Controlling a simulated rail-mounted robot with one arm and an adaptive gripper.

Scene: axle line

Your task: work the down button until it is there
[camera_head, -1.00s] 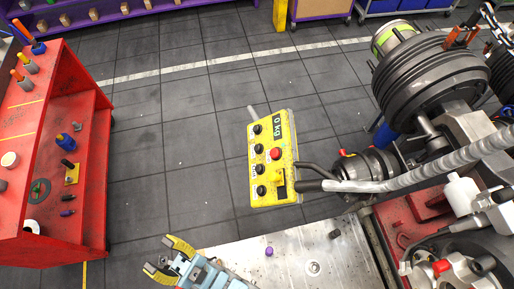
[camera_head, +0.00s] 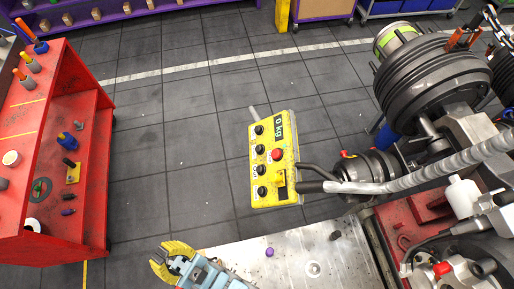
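A yellow control box (camera_head: 273,185) hangs in the middle of the view, with a display reading "0 kg" (camera_head: 280,126). It carries several black knob-like buttons in a column, among them a top one (camera_head: 259,130) and a bottom one (camera_head: 262,191), plus a red button (camera_head: 277,155). The button labels are too small to read, so I cannot tell which is down. My gripper (camera_head: 158,254) is at the bottom left of the box, well apart from it. Its yellow fingers stand a little apart with nothing between them.
A metal plate (camera_head: 300,252) with a small purple piece (camera_head: 269,252) lies at the bottom. A red tool cart (camera_head: 92,190) stands at the left. A large dark axle assembly (camera_head: 430,85) and a grey hose (camera_head: 430,172) fill the right. Open tiled floor (camera_head: 180,150) lies between.

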